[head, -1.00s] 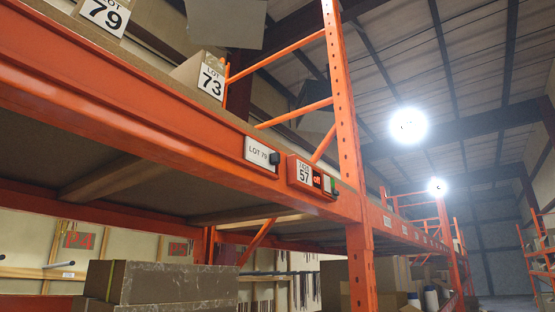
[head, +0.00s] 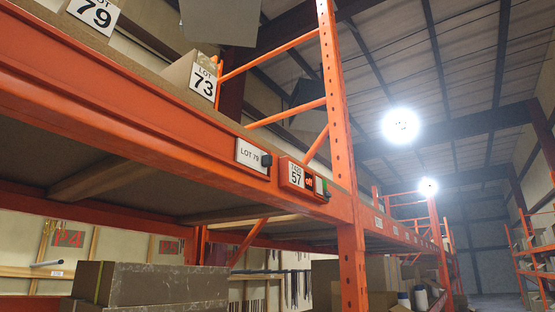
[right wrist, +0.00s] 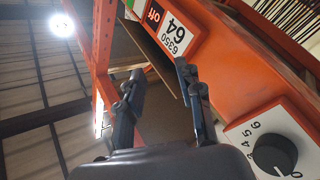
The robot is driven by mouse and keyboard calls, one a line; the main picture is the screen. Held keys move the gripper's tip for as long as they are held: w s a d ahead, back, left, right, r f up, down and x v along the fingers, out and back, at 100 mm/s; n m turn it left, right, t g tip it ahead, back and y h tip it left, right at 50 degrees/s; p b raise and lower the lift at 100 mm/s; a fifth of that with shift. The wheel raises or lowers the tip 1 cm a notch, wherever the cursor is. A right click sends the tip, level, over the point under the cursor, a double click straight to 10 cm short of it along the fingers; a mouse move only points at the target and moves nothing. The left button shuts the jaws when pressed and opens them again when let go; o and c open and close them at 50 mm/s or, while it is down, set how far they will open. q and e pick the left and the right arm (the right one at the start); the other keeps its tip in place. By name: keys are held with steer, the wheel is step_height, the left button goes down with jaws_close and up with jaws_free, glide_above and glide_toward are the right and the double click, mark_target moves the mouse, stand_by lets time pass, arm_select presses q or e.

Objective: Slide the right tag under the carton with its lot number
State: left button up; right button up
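A white tag reading LOT 79 (head: 250,154), with a black knob at its right end, sits on the front of the orange beam. Above it on the shelf stands a carton labelled LOT 73 (head: 202,82). A carton labelled LOT 79 (head: 95,12) stands further left, cut by the top edge. No gripper shows in the head view. My left gripper is not in view.
A red box marked 57 and off (head: 303,178) is on the beam right of the tag, near the upright (head: 340,140). Brown boxes (head: 150,285) are below.

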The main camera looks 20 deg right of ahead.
step_height(320, 180, up, 13)
steer(key=a+n+t+y, duration=0.2)
steer(key=n+t, duration=0.2)
steer(key=t, duration=0.1)
steer(key=n+g+y, duration=0.8)
steer(key=n+y, duration=0.8)
steer(key=n, duration=1.8)
glide_toward(271, 159)
steer(key=p+x, duration=0.7)
steer(key=shift+r, duration=0.2)
steer(key=shift+w+a, duration=0.4)
steer(key=shift+w, duration=0.15)
steer(key=shift+c, duration=0.4)
